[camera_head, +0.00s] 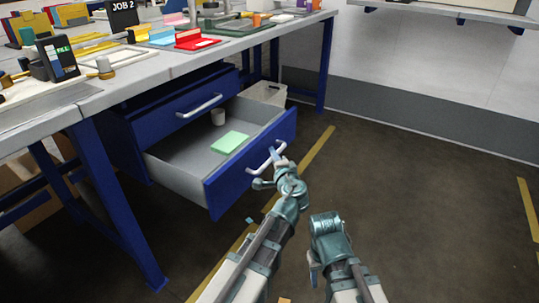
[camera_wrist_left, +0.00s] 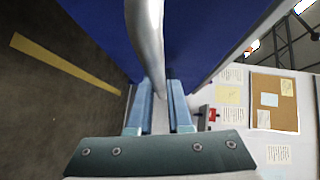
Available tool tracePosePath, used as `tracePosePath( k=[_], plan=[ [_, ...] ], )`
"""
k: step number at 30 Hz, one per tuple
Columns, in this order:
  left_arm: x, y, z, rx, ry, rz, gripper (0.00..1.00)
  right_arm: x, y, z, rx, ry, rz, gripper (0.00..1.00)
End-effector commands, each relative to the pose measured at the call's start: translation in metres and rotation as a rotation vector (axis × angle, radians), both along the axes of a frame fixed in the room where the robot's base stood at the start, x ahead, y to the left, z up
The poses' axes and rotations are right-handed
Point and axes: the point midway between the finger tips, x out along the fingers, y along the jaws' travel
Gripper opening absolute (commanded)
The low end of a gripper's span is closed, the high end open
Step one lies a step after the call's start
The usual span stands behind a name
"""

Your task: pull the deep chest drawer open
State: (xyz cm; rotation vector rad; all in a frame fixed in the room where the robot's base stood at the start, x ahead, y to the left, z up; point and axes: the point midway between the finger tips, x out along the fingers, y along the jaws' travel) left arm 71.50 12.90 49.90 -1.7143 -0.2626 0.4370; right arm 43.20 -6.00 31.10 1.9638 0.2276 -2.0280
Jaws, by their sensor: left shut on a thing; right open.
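The deep chest drawer (camera_head: 230,182), with a blue front and grey inside, is the lower one under the workbench and stands well pulled out. Its pale bar handle (camera_head: 262,162) is on the front. My left gripper (camera_head: 273,158) is shut on this handle. In the left wrist view, the two blue fingers (camera_wrist_left: 160,108) lie on either side of the handle bar (camera_wrist_left: 148,45). My right gripper (camera_head: 313,265) is open, pointing down beside my left arm, clear of the drawer; its fingertips are partly hidden.
The upper drawer (camera_head: 190,105) is shut. The bench leg (camera_head: 118,205) stands at left. The floor at right is clear.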

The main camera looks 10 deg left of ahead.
Motion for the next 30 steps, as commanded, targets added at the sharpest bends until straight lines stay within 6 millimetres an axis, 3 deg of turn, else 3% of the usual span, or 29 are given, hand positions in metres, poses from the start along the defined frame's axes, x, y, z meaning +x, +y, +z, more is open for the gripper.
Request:
tracePosePath(
  k=[16, 17, 21, 30],
  plan=[
    [-0.0026, -0.0038, -0.0004, -0.001, 0.001, 0.002, 0.0, 0.0001, 0.0001, -0.0001, 0.0, 0.0, 0.0, 0.5],
    [-0.0026, -0.0038, -0.0004, -0.001, 0.001, 0.002, 0.19, 0.0, 0.0001, -0.0001, 0.0, 0.0, 0.0, 0.5],
    [-0.0023, -0.0038, -0.0003, -0.001, 0.001, 0.002, 0.44, 0.0, 0.0, -0.0001, 0.0, 0.0, 0.0, 0.5],
    [-0.002, -0.0041, -0.0001, 0.0, 0.0, 0.001, 0.47, 0.0, 0.0, 0.0, 0.0, 0.0, 0.0, 0.5]
  ],
)
